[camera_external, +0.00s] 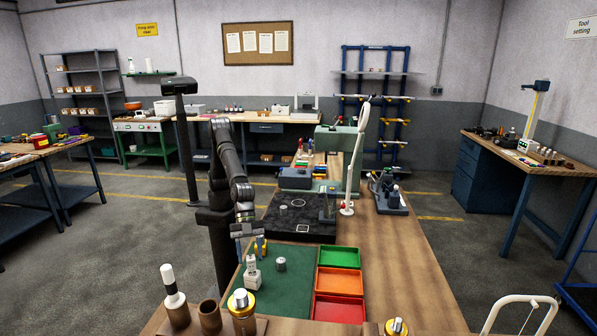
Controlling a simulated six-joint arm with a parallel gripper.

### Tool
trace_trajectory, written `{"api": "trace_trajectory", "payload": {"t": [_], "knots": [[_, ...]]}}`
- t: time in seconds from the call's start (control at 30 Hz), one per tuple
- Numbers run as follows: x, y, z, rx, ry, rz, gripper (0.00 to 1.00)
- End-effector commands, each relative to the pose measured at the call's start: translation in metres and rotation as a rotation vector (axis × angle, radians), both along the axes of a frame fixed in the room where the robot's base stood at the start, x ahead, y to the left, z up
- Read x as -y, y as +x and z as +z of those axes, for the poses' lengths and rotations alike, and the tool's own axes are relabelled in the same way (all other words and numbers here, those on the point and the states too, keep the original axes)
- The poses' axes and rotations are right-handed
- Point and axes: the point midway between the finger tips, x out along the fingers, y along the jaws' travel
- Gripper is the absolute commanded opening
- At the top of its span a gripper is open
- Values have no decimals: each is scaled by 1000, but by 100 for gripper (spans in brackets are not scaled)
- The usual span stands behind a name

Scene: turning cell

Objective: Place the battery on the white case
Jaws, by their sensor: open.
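My gripper (250,246) is open, pointing down over the back left of the green mat (290,292). A small whitish-grey upright object (252,276) stands on the mat just below and in front of it in the picture; I cannot tell whether they touch. A short grey cylinder (281,264) stands on the mat to the right, apart from the gripper. I cannot tell for sure which thing is the battery or which is the white case. Something yellow shows by the right finger, too small to name.
Green (338,257), orange (339,281) and red (340,308) trays line the mat's right side. A black plate (300,222) lies behind the mat. A white-topped handle (171,283), a brown cup (209,313) and a brass-collared part (241,303) stand in front.

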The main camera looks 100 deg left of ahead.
Motion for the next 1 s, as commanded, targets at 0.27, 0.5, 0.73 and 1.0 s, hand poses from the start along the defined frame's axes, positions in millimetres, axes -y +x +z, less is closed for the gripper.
{"api": "trace_trajectory", "payload": {"t": [0.27, 0.5, 0.73, 1.0], "knots": [[-13, -5, 21, 1, -2, 0, 49], [-41, -17, 58, 1, -3, 0, 49], [-62, -26, 85, 0, -1, 0, 49], [-70, -30, 96, -1, 0, -1, 49]]}}
